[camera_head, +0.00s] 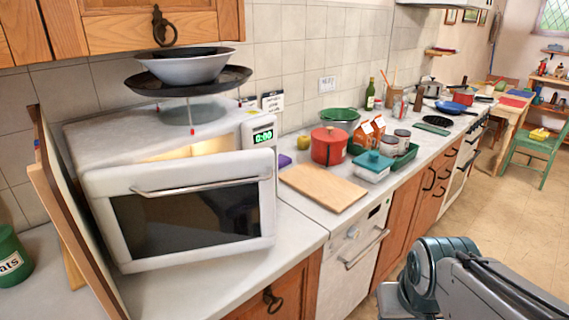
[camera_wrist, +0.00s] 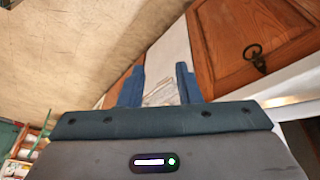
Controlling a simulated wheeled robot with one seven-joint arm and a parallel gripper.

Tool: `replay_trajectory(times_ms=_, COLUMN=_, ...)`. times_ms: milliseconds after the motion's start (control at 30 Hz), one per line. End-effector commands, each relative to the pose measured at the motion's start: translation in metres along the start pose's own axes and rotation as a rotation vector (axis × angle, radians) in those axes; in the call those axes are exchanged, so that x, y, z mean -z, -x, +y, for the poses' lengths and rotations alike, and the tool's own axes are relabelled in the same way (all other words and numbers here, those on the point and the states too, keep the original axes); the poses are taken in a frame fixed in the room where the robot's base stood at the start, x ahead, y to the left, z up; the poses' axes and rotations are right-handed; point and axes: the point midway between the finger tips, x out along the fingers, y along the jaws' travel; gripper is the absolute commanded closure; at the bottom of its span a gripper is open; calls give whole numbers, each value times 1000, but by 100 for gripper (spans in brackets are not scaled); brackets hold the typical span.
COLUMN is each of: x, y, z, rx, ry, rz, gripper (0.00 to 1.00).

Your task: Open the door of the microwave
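The white microwave (camera_head: 95,150) stands on the counter at the left in the head view. Its door (camera_head: 104,240), with a dark window and a silver bar handle (camera_head: 200,187) near the top, leans outward. A gap shows above its top edge, with a warm light inside. My gripper (camera_wrist: 158,88) shows in the wrist view with its two blue fingers apart and nothing visibly held. The microwave is not in that view. In the head view my arm is at the lower right, well away from the microwave; the fingers do not show there.
A pan and bowl (camera_head: 190,68) are above the microwave. A wooden board (camera_head: 75,225) leans at its left. A cutting board (camera_head: 322,186) and red pot (camera_head: 328,146) are on the counter at right. A wooden cabinet (camera_wrist: 235,40) is near my gripper. Floor (camera_head: 480,215) at right is open.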

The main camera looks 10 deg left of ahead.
Motion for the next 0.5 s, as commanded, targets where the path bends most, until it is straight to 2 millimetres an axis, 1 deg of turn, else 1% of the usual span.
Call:
replay_trajectory(times_ms=133, x=49, y=-5, z=17, rx=-89, ry=217, rz=154, gripper=69)
replay_trajectory(times_ms=167, x=61, y=-6, z=20, rx=-111, ry=275, rz=193, gripper=69)
replay_trajectory(times_ms=200, x=77, y=-7, z=23, rx=-140, ry=356, rz=245, gripper=69)
replay_trajectory(times_ms=267, x=100, y=-8, z=25, rx=-180, ry=482, rz=323, gripper=69)
replay_trajectory(times_ms=300, x=115, y=-8, z=25, rx=-205, ry=567, rz=376, gripper=69)
replay_trajectory(times_ms=367, x=137, y=-6, z=21, rx=-237, ry=697, rz=456, gripper=69)
replay_trajectory(times_ms=400, x=150, y=-6, z=16, rx=-256, ry=785, rz=508, gripper=69)
replay_trajectory(times_ms=467, x=168, y=-3, z=6, rx=-280, ry=916, rz=592, gripper=69)
replay_trajectory(times_ms=500, x=179, y=-2, z=-2, rx=-294, ry=1003, rz=650, gripper=69)
